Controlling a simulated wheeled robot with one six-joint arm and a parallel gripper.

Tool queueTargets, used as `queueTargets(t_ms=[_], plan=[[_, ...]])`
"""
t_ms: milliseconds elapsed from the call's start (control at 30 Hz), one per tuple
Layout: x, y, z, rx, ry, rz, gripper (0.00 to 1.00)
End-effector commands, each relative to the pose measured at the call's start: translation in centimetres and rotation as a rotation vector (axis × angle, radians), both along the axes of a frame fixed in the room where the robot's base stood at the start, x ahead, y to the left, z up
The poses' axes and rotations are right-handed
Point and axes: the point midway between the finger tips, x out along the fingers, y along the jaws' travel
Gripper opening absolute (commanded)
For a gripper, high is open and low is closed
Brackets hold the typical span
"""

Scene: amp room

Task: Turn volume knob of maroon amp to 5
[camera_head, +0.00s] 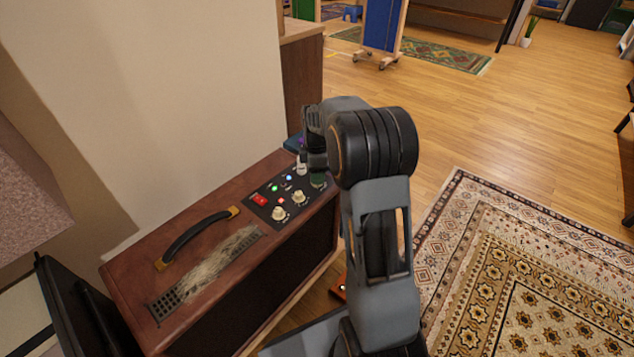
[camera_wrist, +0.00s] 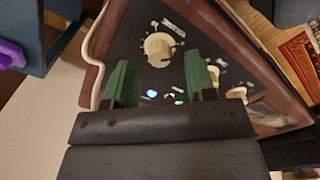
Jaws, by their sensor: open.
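The maroon amp (camera_head: 190,245) stands beside the wall, with a black control panel (camera_head: 262,190) on its top at the far end. Cream knobs (camera_head: 278,213) and (camera_head: 298,196) show on the panel; I cannot read which one is volume. My gripper (camera_head: 310,172) is over the panel's far end, by another pale knob (camera_head: 301,168). In the wrist view my gripper (camera_wrist: 160,76) has its green fingers apart and empty. A cream knob (camera_wrist: 158,47) lies beyond the gap between the tips. Another knob (camera_wrist: 237,93) is to the right of the right finger.
The panel has a red switch (camera_head: 259,200) and several small lights. A black handle (camera_head: 196,238) rises from the amp's top. The wall (camera_head: 170,90) is close on the left. A patterned rug (camera_head: 530,270) and open wood floor lie to the right.

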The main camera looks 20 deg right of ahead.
Motion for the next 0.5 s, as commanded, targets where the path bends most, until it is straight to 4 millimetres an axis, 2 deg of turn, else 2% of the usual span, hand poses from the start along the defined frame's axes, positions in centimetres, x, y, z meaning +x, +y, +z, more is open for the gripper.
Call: queueTargets(t_ms=[33,200,500], plan=[[0.0,0.0,-0.9,0.0,0.0,0.0,0.51],[0.0,0.0,-2.1,0.0,0.0,0.0,0.51],[0.0,0.0,-2.5,0.0,-0.001,0.0,0.51]])
